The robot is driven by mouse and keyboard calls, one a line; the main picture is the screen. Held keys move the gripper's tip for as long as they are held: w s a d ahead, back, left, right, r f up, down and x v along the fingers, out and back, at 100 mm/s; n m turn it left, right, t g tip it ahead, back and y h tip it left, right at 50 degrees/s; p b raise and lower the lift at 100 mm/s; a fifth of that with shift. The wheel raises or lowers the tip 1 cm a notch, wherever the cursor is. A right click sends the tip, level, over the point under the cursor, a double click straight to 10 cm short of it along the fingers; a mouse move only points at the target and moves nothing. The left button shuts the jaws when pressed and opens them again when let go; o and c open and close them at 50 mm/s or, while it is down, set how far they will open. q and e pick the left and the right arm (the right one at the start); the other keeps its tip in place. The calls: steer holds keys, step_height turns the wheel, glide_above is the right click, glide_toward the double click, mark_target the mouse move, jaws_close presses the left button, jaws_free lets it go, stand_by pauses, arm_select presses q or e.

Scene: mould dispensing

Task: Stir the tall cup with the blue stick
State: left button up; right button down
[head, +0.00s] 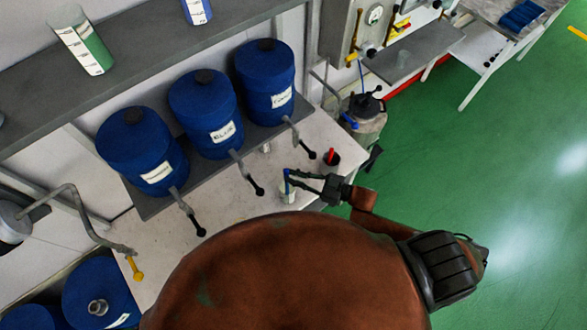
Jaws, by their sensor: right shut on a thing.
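The tall cup (288,195) is pale and stands upright on the light bench top, just left of my right gripper. The blue stick (287,177) stands nearly upright with its lower end at or inside the cup's mouth; the stick's lower part is hidden. My right gripper (291,178) reaches in from the right with its fingers shut around the blue stick, above the cup. Whether the stick touches the cup's wall is too small to tell. My left gripper is not in view.
A dark cup with a red stick (331,155) stands behind my right gripper. Three blue barrels (205,115) sit on a raised shelf, their black-tipped taps (255,187) jutting over the bench (230,210). A metal tank (365,128) stands beyond the bench's right end.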

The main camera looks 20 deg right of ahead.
steer(key=s+a, duration=0.3)
steer(key=s, duration=0.7)
steer(key=shift+s, duration=0.1)
stand_by(0.4)
